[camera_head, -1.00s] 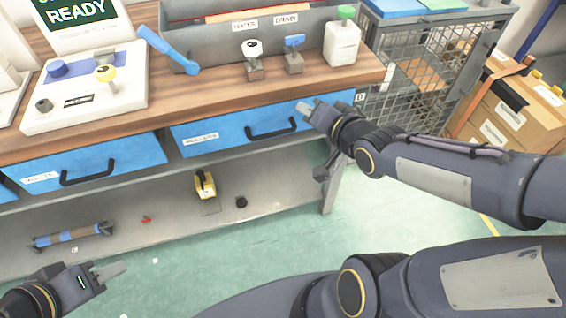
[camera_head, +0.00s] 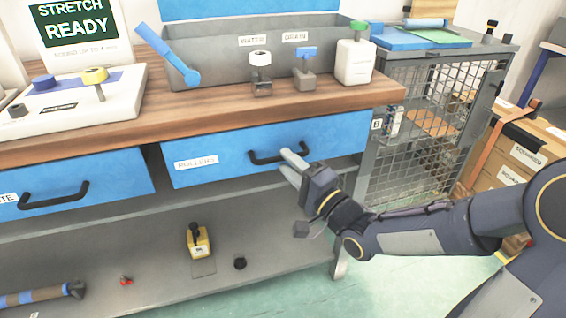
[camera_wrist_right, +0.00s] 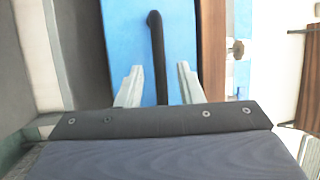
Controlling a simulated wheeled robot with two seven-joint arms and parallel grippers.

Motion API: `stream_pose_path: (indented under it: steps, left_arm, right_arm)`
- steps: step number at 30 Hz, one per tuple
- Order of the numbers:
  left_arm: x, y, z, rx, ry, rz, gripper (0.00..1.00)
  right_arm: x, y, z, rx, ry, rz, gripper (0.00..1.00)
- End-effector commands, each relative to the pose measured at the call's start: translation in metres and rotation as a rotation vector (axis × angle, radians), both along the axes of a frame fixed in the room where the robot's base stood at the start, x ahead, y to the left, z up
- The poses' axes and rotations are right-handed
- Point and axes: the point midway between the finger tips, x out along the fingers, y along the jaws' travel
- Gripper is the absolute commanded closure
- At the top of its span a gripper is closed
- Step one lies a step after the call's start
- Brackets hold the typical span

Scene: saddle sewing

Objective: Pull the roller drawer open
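The blue roller drawer (camera_head: 225,158) is under the wooden bench top and carries a label reading ROLLERS. Its front looks closed or nearly flush. Its black bar handle (camera_head: 264,159) is on the front. Whether the handle is within the fingertips' depth is hard to tell. My left gripper is not in view.
Another blue drawer (camera_head: 100,185) is at the left. The lower shelf (camera_head: 150,280) holds a yellow tool (camera_head: 197,240) and a striped roller (camera_head: 40,296). A wire cage (camera_head: 425,125) stands right of the bench. Green floor (camera_head: 390,275) is open in front.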

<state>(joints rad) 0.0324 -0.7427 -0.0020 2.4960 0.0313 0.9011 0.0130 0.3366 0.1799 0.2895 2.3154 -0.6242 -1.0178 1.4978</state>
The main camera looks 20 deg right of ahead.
Motion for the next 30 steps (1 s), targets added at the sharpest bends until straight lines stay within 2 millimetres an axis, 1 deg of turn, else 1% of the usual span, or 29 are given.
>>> stream_pose_path:
  steps: [1, 3, 6, 15, 16, 21, 23, 24, 30]
  left_arm:
    - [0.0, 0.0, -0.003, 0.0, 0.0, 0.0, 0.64]
    - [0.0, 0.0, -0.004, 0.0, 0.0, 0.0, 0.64]
    - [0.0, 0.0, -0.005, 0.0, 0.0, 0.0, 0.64]
    - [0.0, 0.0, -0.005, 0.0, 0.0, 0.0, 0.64]
    - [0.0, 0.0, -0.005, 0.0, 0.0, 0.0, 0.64]
    - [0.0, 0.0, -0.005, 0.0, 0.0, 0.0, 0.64]
    - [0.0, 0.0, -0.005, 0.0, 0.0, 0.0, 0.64]
    - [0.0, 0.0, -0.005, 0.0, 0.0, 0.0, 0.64]
    - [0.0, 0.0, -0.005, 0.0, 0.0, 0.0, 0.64]
  right_arm:
    - [0.007, 0.004, 0.0, 0.001, -0.001, 0.002, 0.66]
    - [0.014, 0.007, 0.002, 0.0, -0.001, 0.002, 0.66]
    - [0.021, 0.01, 0.003, 0.001, 0.0, 0.001, 0.66]
    - [0.024, 0.011, 0.005, -0.001, 0.001, -0.001, 0.66]
    - [0.024, 0.011, 0.005, -0.001, 0.001, -0.001, 0.68]
    - [0.024, 0.011, 0.005, -0.001, 0.001, -0.001, 0.9]
    - [0.024, 0.011, 0.005, -0.001, 0.001, -0.001, 0.98]
    - [0.024, 0.011, 0.005, -0.001, 0.001, -0.001, 1.0]
    - [0.024, 0.011, 0.005, -0.002, 0.001, -0.001, 1.0]
